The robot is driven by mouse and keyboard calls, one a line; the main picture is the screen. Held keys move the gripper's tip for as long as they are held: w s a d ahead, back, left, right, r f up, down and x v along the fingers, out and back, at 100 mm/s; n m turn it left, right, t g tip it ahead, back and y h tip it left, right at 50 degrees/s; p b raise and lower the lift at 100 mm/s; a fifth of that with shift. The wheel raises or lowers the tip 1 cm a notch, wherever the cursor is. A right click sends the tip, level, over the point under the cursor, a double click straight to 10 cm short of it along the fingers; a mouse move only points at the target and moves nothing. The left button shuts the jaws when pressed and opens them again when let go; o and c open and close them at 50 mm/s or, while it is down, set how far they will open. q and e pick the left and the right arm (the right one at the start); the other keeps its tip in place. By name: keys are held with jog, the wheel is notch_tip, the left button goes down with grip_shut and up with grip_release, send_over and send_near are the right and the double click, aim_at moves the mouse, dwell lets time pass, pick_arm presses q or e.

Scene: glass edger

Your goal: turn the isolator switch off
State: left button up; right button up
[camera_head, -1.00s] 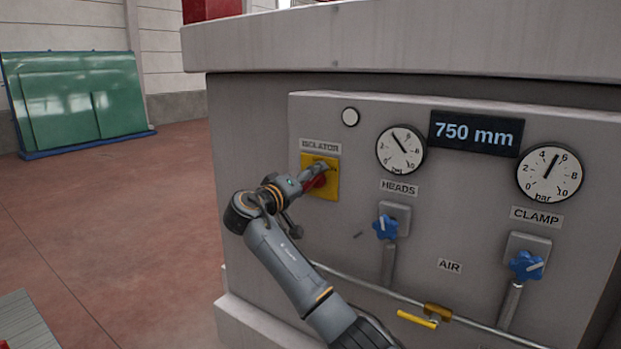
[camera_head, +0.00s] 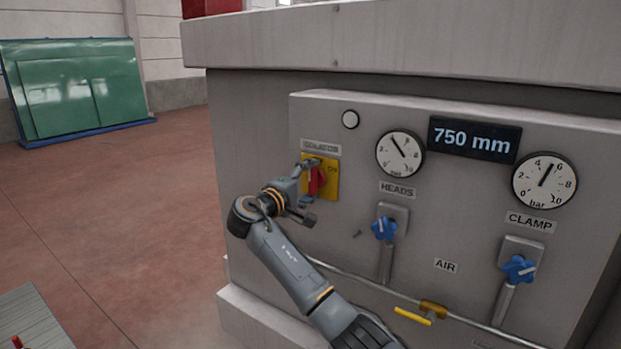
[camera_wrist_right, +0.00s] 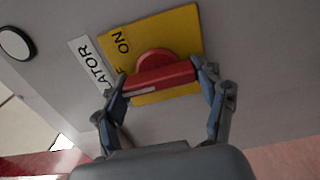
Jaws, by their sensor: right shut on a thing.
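The isolator switch is a red handle (camera_head: 317,181) on a yellow plate (camera_head: 332,178) under the ISOLATOR label (camera_head: 321,148). My right gripper (camera_head: 308,180) is at the handle, its fingers partly hiding the plate. In the right wrist view the red handle (camera_wrist_right: 158,80) lies between the two fingers of my right gripper (camera_wrist_right: 160,90), one at each end of it. ON can be read on the yellow plate (camera_wrist_right: 183,32) there; the other marking is mostly covered. In the head view the handle looks close to upright. My left gripper does not show.
To the right on the panel are the heads gauge (camera_head: 400,154), the clamp gauge (camera_head: 544,181), two blue knobs (camera_head: 384,229) (camera_head: 519,269) and a yellow valve lever (camera_head: 412,316). A 750 mm display (camera_head: 474,140) sits above. Green sheets (camera_head: 75,88) stand far left, with open floor between.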

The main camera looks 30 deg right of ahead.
dwell(0.4)
jog(key=o, duration=1.2)
jog(key=shift+a, duration=0.1)
jog(key=v, duration=1.1)
jog(key=shift+s+a+f, duration=0.1)
jog(key=shift+s+a, duration=0.1)
jog(key=shift+a, duration=0.15)
